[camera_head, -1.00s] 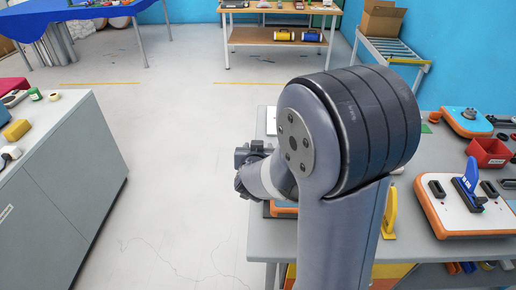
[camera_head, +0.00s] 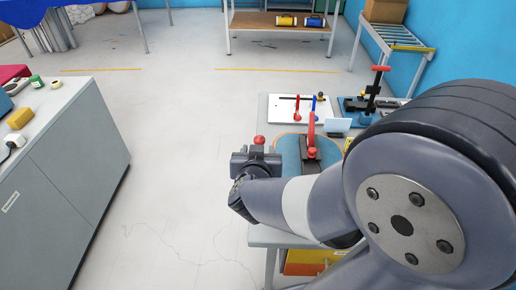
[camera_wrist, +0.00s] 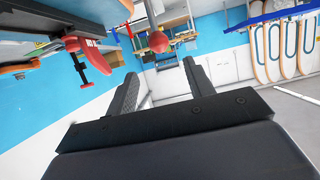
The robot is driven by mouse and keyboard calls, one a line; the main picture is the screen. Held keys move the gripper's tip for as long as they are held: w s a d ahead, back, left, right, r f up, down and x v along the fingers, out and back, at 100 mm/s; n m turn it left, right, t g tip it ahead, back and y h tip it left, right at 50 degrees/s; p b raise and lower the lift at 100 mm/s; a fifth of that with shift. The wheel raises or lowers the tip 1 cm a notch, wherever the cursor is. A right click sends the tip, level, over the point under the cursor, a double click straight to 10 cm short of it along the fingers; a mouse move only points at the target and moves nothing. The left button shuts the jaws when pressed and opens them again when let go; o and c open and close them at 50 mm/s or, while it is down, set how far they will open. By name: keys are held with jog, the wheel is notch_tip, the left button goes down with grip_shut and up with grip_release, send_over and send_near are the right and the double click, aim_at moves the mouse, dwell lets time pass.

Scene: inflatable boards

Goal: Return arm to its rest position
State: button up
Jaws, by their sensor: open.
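A red ball knob (camera_head: 259,140) shows just beyond the gripper. In the wrist view a red ball (camera_wrist: 158,42) on a thin rod appears past the fingertips; its exact distance is unclear. My large arm joint covers much of the right side and hides most of the table.
A blue board with a red lever (camera_head: 311,135) lies right of my gripper. Behind it are a white board (camera_head: 283,109) and a red-handled press (camera_head: 376,90). A grey cabinet (camera_head: 75,175) stands left. The floor (camera_head: 180,150) between is clear.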

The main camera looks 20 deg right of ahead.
aim_at(259, 139)
jog(key=b+x, duration=0.1)
jog(key=x, duration=1)
jog(key=shift+b, duration=0.4)
jog(key=shift+s, duration=0.15)
jog(key=shift+r, duration=0.1)
